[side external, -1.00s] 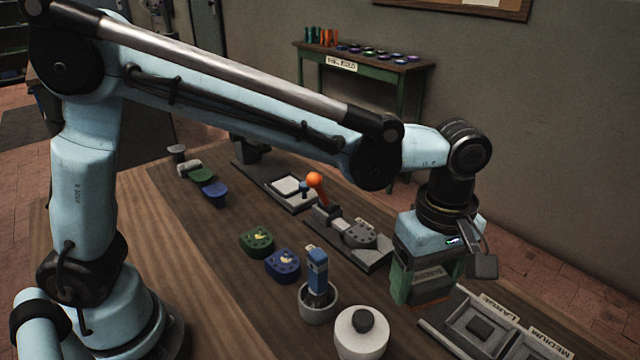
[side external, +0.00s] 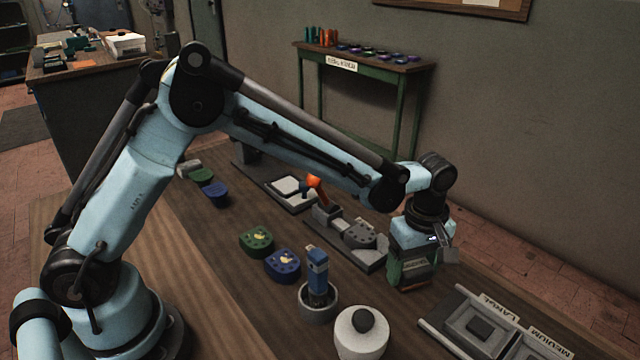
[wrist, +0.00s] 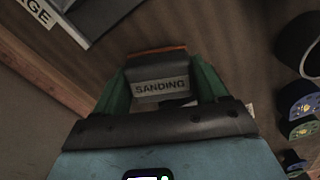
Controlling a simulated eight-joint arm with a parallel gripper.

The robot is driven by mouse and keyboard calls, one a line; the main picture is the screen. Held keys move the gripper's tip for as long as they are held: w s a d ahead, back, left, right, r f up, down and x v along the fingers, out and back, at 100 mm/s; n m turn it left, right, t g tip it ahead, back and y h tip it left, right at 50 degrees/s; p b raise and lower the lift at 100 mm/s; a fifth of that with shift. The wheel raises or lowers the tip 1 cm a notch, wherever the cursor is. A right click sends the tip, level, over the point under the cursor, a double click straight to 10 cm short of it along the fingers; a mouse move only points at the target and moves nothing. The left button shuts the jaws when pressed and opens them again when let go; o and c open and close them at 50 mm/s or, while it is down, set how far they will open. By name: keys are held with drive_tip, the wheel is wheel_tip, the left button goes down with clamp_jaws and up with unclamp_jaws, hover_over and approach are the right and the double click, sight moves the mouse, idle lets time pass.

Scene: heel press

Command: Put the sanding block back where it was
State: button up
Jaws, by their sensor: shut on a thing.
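My gripper (side external: 408,285) is shut on the sanding block (wrist: 160,72), a grey block with an orange-brown edge and a "SANDING" label facing the wrist camera. The green fingers (wrist: 206,78) press it from both sides. In the side view the block (side external: 418,274) is partly hidden by the fingers. It is over the far right part of the wooden table (side external: 215,275), between the grey fixture and the size tray. I cannot tell whether its underside touches the table. A pale strip (wrist: 251,109) shows beside the gripper in the wrist view, mostly hidden.
A tray labelled LARGE and MEDIUM (side external: 455,322) lies to the right. A grey fixture (side external: 374,254) with an orange-knobbed lever (side external: 314,182) is to the left. A brush in a cup (side external: 318,298), a white round pot (side external: 362,335), and green (side external: 256,241) and blue (side external: 282,265) heel-shaped pieces stand nearer.

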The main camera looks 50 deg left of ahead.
drive_tip(key=shift+f, duration=0.65)
drive_tip(key=shift+f, duration=0.15)
drive_tip(key=o, duration=0.9)
drive_tip(key=shift+o, duration=0.2)
